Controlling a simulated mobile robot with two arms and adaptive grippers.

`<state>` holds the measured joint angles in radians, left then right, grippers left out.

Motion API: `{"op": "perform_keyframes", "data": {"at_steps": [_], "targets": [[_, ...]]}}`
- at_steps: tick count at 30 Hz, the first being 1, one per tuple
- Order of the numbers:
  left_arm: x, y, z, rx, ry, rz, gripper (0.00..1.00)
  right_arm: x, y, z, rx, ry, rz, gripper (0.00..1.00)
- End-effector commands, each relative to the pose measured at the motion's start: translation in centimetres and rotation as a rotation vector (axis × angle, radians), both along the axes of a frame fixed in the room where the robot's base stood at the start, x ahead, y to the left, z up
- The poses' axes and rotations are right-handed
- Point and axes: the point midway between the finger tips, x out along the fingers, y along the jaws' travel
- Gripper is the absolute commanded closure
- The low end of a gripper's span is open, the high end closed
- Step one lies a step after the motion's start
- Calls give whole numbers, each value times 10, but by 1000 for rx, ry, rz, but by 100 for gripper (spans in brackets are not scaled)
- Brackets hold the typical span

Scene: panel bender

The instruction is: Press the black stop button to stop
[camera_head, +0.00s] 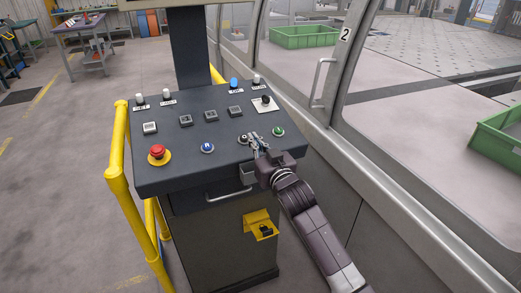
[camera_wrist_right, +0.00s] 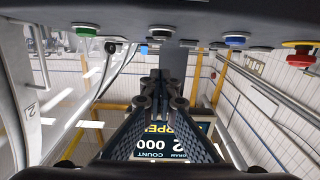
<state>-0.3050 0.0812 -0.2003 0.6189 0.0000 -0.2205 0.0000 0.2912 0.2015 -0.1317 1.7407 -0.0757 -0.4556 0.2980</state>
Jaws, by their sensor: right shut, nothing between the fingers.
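The black stop button (camera_head: 242,139) sits on the front row of the dark sloped control panel (camera_head: 190,180), between a blue button and a green button. My right gripper (camera_head: 257,141) is shut and empty, with its tips just right of the black button and partly covering that spot. In the right wrist view the picture is upside down; the black button (camera_wrist_right: 161,31) shows beyond the closed fingertips (camera_wrist_right: 160,78). I cannot tell whether the tips touch it. My left gripper is not in view.
A red emergency button (camera_head: 157,152), a blue button (camera_head: 207,147) and a green button (camera_head: 278,131) share the front row. Square buttons, switches and a small joystick (camera_head: 266,101) lie behind. A yellow rail (camera_head: 118,180) stands left; a glazed machine door (camera_head: 330,80) stands right.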

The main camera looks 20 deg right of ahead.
Motion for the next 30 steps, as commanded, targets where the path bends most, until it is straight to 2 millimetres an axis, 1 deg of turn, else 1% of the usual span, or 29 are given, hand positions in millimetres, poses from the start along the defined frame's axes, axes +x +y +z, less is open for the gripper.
{"op": "perform_keyframes", "data": {"at_steps": [1, 3, 6, 10, 15, 30], "targets": [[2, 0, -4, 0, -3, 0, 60, -9, 0, -2, 0, -1, 0, 100], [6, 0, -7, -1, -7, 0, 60, -20, -1, -1, -1, -2, 1, 100], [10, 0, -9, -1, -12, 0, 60, -32, -1, 0, -1, -2, 0, 100], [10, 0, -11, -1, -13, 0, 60, -43, -2, 2, -1, -4, 0, 100], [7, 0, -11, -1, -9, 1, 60, -48, -2, 2, -1, -3, 0, 100], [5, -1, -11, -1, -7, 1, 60, -47, -2, 3, -1, -4, 0, 100]]}}
